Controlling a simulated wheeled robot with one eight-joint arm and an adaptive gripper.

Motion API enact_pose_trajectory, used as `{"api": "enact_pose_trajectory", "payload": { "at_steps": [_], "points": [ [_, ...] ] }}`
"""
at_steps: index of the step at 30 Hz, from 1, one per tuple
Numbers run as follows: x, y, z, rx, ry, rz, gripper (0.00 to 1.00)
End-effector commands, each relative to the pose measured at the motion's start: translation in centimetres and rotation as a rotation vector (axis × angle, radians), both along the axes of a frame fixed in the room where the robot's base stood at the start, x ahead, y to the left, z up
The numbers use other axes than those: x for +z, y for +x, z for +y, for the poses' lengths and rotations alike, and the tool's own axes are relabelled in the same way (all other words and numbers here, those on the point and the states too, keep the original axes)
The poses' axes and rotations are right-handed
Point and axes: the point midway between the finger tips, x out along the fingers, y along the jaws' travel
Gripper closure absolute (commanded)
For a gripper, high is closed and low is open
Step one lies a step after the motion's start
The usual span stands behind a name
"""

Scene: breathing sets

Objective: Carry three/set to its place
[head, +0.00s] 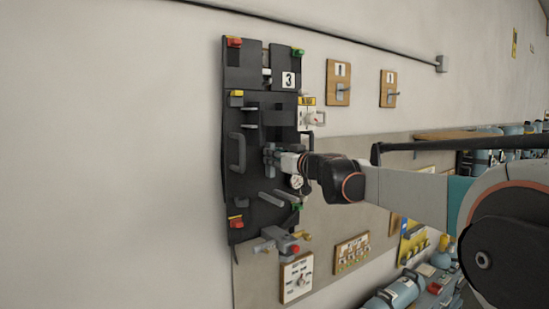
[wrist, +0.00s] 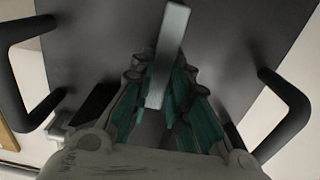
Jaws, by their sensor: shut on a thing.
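Set three is a tall black backplate (head: 262,100) with a white "3" label, red, yellow and green corner pieces and black side handles. In the head view it stands upright against the pale wall. My gripper (head: 272,160) is at its middle. In the wrist view my gripper's teal fingers (wrist: 168,108) are shut on a grey bar (wrist: 171,35) that stands out from the backplate (wrist: 100,40). A side handle shows at the left (wrist: 12,75) and another at the right (wrist: 290,110). I cannot tell whether the backplate touches the wall.
A grey bracket (head: 279,238) with a red knob is just below the backplate. Two wooden hook boards (head: 338,82) (head: 388,88) hang to the right. Labelled boards (head: 297,277) (head: 352,252) are lower. The wall at left is bare.

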Motion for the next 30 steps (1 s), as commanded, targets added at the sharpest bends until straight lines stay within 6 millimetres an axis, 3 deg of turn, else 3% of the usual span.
{"api": "enact_pose_trajectory", "payload": {
  "at_steps": [30],
  "points": [
    [-1.7,0.0,0.0,0.000,0.001,0.000,1.00]
  ]
}}
